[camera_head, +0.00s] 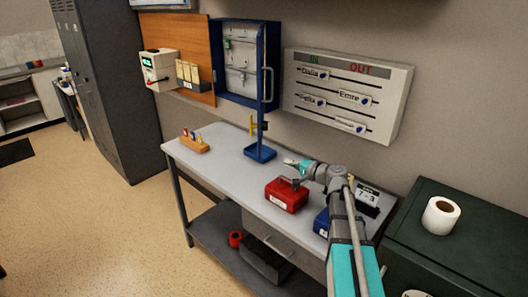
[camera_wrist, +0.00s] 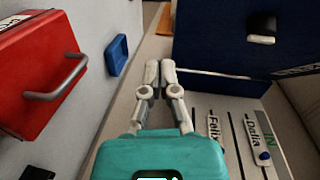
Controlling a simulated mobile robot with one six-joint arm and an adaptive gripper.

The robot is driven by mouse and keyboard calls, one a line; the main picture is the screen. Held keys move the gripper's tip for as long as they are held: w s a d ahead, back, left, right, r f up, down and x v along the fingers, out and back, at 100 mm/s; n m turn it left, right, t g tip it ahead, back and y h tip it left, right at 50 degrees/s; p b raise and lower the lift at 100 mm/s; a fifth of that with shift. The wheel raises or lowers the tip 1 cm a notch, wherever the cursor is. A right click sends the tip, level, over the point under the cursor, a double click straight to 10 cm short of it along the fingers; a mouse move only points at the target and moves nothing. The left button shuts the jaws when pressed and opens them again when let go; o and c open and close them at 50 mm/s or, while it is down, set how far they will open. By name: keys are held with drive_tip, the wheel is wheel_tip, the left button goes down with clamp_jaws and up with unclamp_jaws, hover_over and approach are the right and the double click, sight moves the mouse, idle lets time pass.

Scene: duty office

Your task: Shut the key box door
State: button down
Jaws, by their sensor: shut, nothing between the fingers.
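The blue key box (camera_head: 248,101) hangs on the wall, with its inside in view. Its door (camera_head: 270,60) stands open, swung out from the box's right side and seen nearly edge-on, with a pale handle on it. My gripper (camera_head: 290,162) is shut and empty over the table, below and in front of the door, not touching it. In the wrist view my gripper (camera_wrist: 160,70) has its fingers together. A large dark blue surface (camera_wrist: 215,40), seemingly part of the key box, is beyond the fingertips at upper right.
A red box (camera_head: 286,195), a blue tray (camera_head: 260,153) and a blue box (camera_head: 321,224) stand on the table (camera_head: 215,165). The IN/OUT board (camera_head: 392,118) hangs right of the key box. A wooden panel (camera_head: 190,35) is at its left.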

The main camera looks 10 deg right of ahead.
drive_tip(key=d, duration=0.1)
drive_tip(key=w+d+r+m+t, duration=0.1)
drive_tip(key=d+m+t, duration=0.1)
drive_tip(key=shift+w+d+r+h, duration=0.25)
drive_tip(key=shift+w+d+h, duration=0.05)
drive_tip(key=shift+w+d, duration=0.1)
drive_tip(key=shift+a, duration=0.1)
drive_tip(key=s+a+x, duration=0.1)
drive_tip(key=a+x, duration=0.1)
drive_tip(key=x, duration=1)
drive_tip(key=shift+a, duration=0.35)
drive_tip(key=shift+w+r, duration=0.1)
